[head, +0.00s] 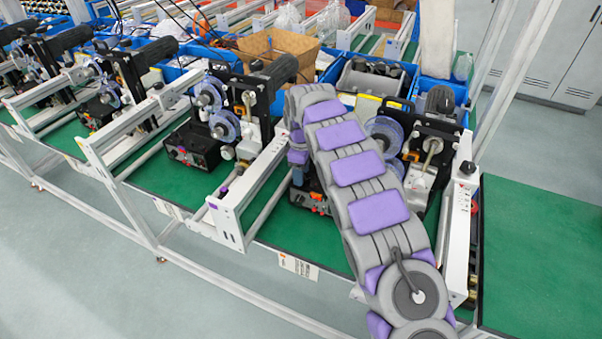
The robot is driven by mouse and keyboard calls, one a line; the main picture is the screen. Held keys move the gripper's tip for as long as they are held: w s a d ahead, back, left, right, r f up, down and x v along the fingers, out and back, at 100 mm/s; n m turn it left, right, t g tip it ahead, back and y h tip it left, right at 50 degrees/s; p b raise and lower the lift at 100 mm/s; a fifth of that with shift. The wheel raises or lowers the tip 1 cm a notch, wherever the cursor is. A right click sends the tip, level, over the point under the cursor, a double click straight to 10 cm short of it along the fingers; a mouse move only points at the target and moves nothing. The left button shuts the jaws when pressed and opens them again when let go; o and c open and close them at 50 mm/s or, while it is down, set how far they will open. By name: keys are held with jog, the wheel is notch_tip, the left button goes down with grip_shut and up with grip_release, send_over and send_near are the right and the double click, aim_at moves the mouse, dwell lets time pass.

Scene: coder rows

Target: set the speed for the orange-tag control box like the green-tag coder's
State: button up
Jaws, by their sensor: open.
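Several coders stand in a row on the green table, each with blue-violet reels and a black motor. One coder (225,110) stands left of centre, and another (430,140) stands right of centre, partly behind my arm. A black control box (192,150) with small knobs sits below the left-of-centre coder. Another black control box (98,110) sits farther left. A dark box with orange parts (318,203) shows just left of my arm, mostly covered. I cannot make out which box or coder has an orange or green tag.
White rail frames (240,205) stand between the coders along the table's front edge. Blue crates and a cardboard box (275,48) stand behind. The green table top (540,255) at the right is bare. Grey floor lies open in front at the left.

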grip_shut()
dwell(0.6)
jog(key=shift+p, duration=0.4)
jog(key=shift+r+m+p, duration=0.2)
jog(key=shift+m+p, duration=0.8)
jog(key=shift+p, duration=0.15)
jog(key=m+p, duration=0.3)
jog(key=shift+m+p, duration=0.3)
jog(key=m+p, duration=0.2)
jog(key=m, duration=0.1)
jog(key=shift+f+m+p, duration=0.2)
jog(key=shift+m+p, duration=0.6)
jog(key=shift+m, duration=0.8)
